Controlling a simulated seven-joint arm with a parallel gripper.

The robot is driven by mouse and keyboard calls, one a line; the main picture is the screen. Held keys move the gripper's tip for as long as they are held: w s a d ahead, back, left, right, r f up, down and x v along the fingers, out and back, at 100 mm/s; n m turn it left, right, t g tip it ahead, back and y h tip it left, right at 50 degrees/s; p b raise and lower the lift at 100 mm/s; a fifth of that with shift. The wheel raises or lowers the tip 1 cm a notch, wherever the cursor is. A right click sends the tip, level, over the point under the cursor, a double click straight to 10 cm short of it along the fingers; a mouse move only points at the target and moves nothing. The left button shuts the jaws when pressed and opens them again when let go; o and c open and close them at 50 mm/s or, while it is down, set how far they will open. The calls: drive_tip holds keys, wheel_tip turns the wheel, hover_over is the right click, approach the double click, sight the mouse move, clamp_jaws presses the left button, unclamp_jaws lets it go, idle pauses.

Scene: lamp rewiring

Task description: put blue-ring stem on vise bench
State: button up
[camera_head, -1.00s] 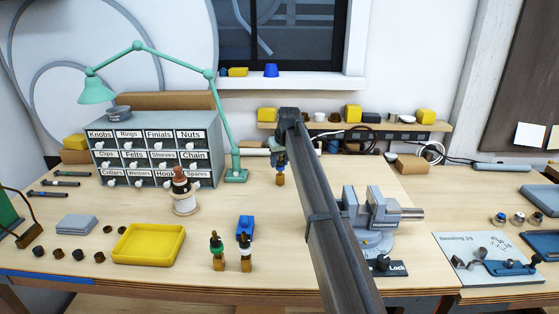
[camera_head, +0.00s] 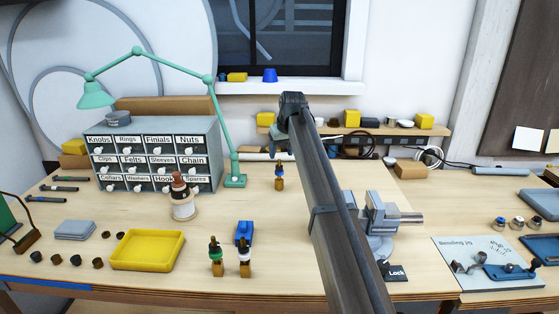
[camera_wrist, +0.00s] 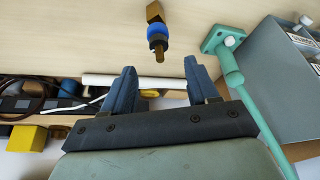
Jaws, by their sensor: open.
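The blue-ring stem (camera_head: 279,176) stands upright on the wooden bench top (camera_head: 310,250), left of and behind the grey vise (camera_head: 378,218). It has a brass-brown base and a blue band. My gripper (camera_head: 281,148) is open and empty, just above the stem and apart from it. In the wrist view, the stem (camera_wrist: 157,38) shows beyond the open fingers (camera_wrist: 158,80), roughly in line with the gap between them. My arm hides part of the vise.
Two other stems, green-ringed (camera_head: 215,256) and white-ringed (camera_head: 245,258), stand at the front beside a blue block (camera_head: 244,233). A yellow tray (camera_head: 148,250) lies left. The green lamp (camera_head: 235,181) and drawer cabinet (camera_head: 150,155) stand behind left. A shelf (camera_head: 400,130) runs along the back.

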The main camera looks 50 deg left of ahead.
drive_tip(key=shift+v, duration=2.25)
